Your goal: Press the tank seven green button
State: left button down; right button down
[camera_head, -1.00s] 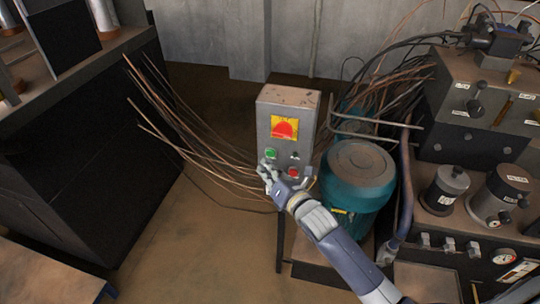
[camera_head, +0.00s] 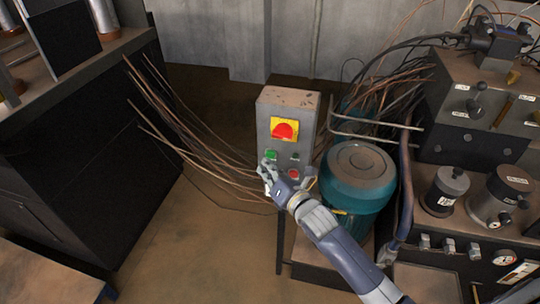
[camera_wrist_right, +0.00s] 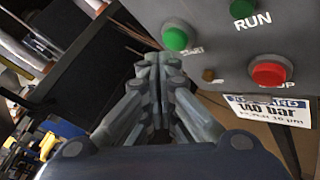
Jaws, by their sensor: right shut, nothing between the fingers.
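The grey control box (camera_head: 285,103) stands upright beside the teal tank, with a red knob on a yellow plate (camera_head: 284,129) near its top. Its green button (camera_head: 271,155) is at the lower left of the face; it also shows large in the right wrist view (camera_wrist_right: 176,37). A red button (camera_head: 294,174) is below right, and it shows in the right wrist view (camera_wrist_right: 270,73). My right gripper (camera_head: 268,166) is shut and empty, with its fingertips just below the green button. In the right wrist view its fingertips (camera_wrist_right: 158,60) appear close under that button; contact cannot be told. My left gripper is not in view.
The teal tank (camera_head: 358,180) stands right of the box. Hydraulic equipment with levers and canisters (camera_head: 500,190) fills the right side. Loose copper-coloured wires (camera_head: 190,145) spread left of the box. A dark cabinet (camera_head: 85,150) stands at left, with open floor (camera_head: 190,240) between.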

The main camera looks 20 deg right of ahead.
jog(key=shift+w+d, duration=0.1)
dwell(0.5)
jog(key=shift+w+d, duration=0.15)
jog(key=shift+w, duration=0.1)
jog(key=shift+w+d+r, duration=0.1)
jog(key=shift+w+d, duration=0.2)
jog(key=shift+w, duration=0.15)
dwell(1.0)
jog(key=shift+s, duration=0.1)
jog(key=shift+s+a+p, duration=0.5)
jog(key=shift+s, duration=0.2)
jog(key=s+a, duration=0.1)
jog(key=s, duration=0.1)
jog(key=s+a+p, duration=0.1)
jog(key=s, duration=0.1)
jog(key=shift+a, duration=0.4)
